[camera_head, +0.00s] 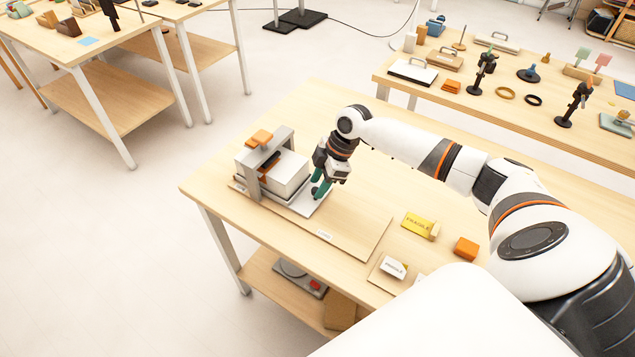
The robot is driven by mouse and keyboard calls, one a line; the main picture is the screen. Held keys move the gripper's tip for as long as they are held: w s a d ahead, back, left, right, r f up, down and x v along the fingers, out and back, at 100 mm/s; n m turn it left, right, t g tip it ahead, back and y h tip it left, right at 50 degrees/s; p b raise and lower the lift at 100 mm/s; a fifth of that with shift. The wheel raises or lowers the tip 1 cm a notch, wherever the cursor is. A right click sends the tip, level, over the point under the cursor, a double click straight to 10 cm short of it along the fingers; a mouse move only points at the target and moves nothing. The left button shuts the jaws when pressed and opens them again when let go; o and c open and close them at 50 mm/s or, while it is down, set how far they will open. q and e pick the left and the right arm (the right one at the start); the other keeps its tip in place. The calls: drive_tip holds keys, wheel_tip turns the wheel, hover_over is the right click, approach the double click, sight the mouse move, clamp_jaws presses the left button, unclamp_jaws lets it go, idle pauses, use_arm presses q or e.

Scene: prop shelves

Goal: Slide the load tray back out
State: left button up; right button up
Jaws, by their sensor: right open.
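The load tray (308,207) appears as a thin light-grey plate low on the board, at the near right end of a small press-like fixture. A white box-shaped body (288,182) stands behind it, under a grey arch (252,180) with an orange block (259,138) on top. My right gripper (319,190) has green fingers and points down at the tray's right end. It is open. Whether its fingers touch the tray or a handle on it cannot be told. The tray's far part is hidden by the fixture. My left gripper is out of view.
The wooden base board (350,225) is bare in front of the tray, with a small label at its edge. To the right lie a yellow "FRAGILE" card (418,223), an orange block (466,248) and a white "FRAGILE" block (393,267). Other tables stand behind.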

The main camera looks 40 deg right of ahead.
drive_tip(key=shift+a+f, duration=0.15)
drive_tip(key=shift+f, duration=0.4)
drive_tip(key=shift+w+a+f, duration=0.1)
drive_tip(key=shift+c, duration=1)
clamp_jaws()
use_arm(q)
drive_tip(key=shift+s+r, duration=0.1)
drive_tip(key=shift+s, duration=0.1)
